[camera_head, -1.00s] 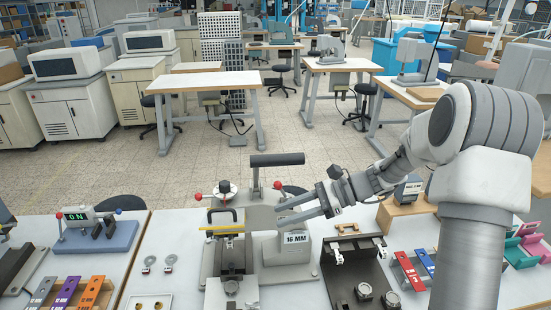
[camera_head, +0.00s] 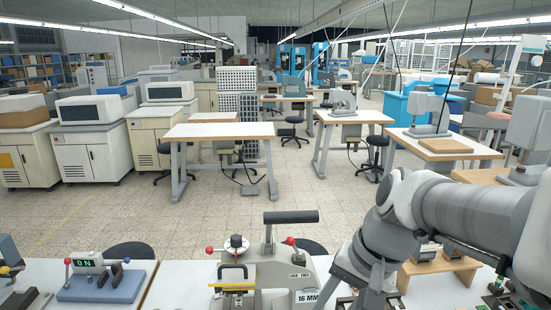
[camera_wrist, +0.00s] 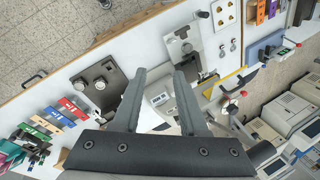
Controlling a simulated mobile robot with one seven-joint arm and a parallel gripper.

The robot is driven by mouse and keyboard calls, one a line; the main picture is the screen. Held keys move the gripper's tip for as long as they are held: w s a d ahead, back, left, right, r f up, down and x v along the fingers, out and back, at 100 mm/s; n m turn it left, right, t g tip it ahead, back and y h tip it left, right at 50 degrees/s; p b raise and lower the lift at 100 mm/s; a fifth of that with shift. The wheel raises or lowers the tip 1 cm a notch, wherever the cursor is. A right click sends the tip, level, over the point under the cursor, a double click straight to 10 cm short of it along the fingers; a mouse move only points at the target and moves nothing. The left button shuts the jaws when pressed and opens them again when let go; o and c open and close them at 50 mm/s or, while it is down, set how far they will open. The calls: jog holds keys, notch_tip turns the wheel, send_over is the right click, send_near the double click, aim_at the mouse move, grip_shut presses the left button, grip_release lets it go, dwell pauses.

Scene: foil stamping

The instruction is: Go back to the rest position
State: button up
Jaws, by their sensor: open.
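My gripper (camera_wrist: 157,100) shows in the wrist view with its two fingers apart and nothing between them, above the white workbench (camera_wrist: 140,48). In the head view my arm fills the right side, and my gripper's fingers are not visible there. The foil stamping press (camera_head: 270,268), with a black handle bar and red knobs, stands at the bottom middle of the head view, left of my arm. A "16 MM" label (camera_head: 307,296) is on its base. The press lever with a yellow strip (camera_wrist: 252,75) also shows in the wrist view.
A blue-grey "ON" device (camera_head: 100,280) stands on the bench at the left. In the wrist view a dark fixture plate (camera_wrist: 100,85) and coloured foil strips (camera_wrist: 72,108) lie at left. Tiled floor lies beyond.

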jog(key=s+d+r+n+t+h, duration=0.3)
jog(key=s+d+n+t, duration=0.1)
jog(key=s+n, duration=0.1)
jog(key=shift+s+d, duration=0.4)
jog(key=shift+s, duration=0.25)
dwell(1.7)
